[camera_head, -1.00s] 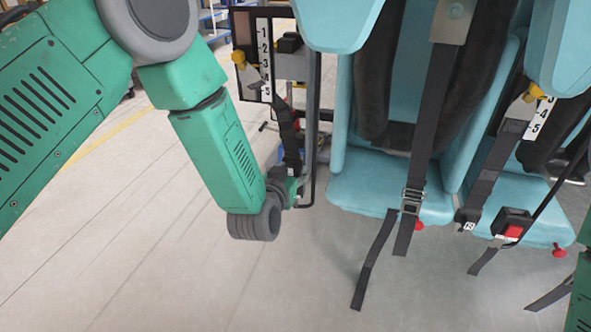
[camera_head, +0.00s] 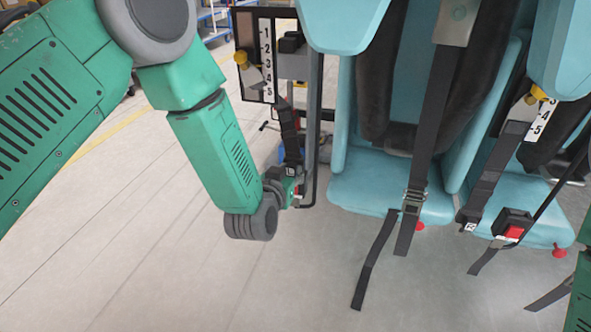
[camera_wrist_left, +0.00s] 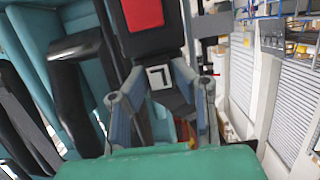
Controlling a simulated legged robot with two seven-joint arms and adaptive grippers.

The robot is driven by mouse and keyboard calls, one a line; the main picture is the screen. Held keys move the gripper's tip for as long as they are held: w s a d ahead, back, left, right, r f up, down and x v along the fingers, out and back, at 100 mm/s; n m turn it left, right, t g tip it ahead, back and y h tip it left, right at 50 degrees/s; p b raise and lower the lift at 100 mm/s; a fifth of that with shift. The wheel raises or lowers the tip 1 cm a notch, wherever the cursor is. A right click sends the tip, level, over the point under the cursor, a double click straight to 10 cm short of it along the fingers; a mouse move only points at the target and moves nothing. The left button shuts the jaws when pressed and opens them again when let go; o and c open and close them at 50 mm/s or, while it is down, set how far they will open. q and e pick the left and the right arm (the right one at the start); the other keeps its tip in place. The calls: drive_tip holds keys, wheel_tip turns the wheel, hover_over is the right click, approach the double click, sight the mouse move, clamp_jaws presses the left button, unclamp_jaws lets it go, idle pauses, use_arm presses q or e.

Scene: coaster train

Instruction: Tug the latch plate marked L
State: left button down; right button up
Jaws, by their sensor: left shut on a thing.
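The latch plate marked L (camera_wrist_left: 160,77) shows its white square label between the fingers of my left gripper (camera_wrist_left: 162,100) in the left wrist view. The fingers are shut on the plate. A black buckle with a red button (camera_wrist_left: 143,15) lies right against the plate's far end; I cannot tell how deep the plate sits in it. In the head view the left gripper (camera_head: 284,188) is small and partly hidden by its wrist. A black strap (camera_head: 291,140) runs from the plate up to a numbered height scale (camera_head: 267,60). My right gripper is out of view.
Blue seats (camera_head: 380,185) with hanging straps stand to the right of my left gripper. Another buckle with a red button (camera_head: 514,226) and a strap with a small labelled plate (camera_head: 469,222) hang at the right. The floor (camera_head: 150,240) at the left is clear.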

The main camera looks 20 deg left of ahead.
use_arm(q)
drive_tip(key=shift+w+a+r, duration=0.1)
drive_tip(key=shift+a, duration=0.3)
drive_tip(key=c, duration=1.6)
unclamp_jaws()
drive_tip(key=o, duration=0.3)
drive_tip(key=shift+r, duration=0.1)
drive_tip(key=shift+a, duration=0.1)
drive_tip(key=shift+s, duration=0.45)
drive_tip(key=v, duration=1.1)
drive_tip(key=s+a+f+g+p, duration=0.3)
drive_tip(key=s+g+p, duration=0.1)
drive_tip(key=s, duration=0.5)
drive_tip(key=s+a+f+g+p, duration=0.3)
drive_tip(key=s+f+g+p, duration=0.1)
drive_tip(key=s, duration=0.6)
drive_tip(key=s+a+f+g+p, duration=0.3)
drive_tip(key=s+g, duration=0.3)
drive_tip(key=s, duration=0.4)
drive_tip(key=shift+a+f+g+y+p, duration=0.3)
drive_tip(key=shift+a+f+p, duration=0.1)
drive_tip(key=shift+a+f, duration=0.1)
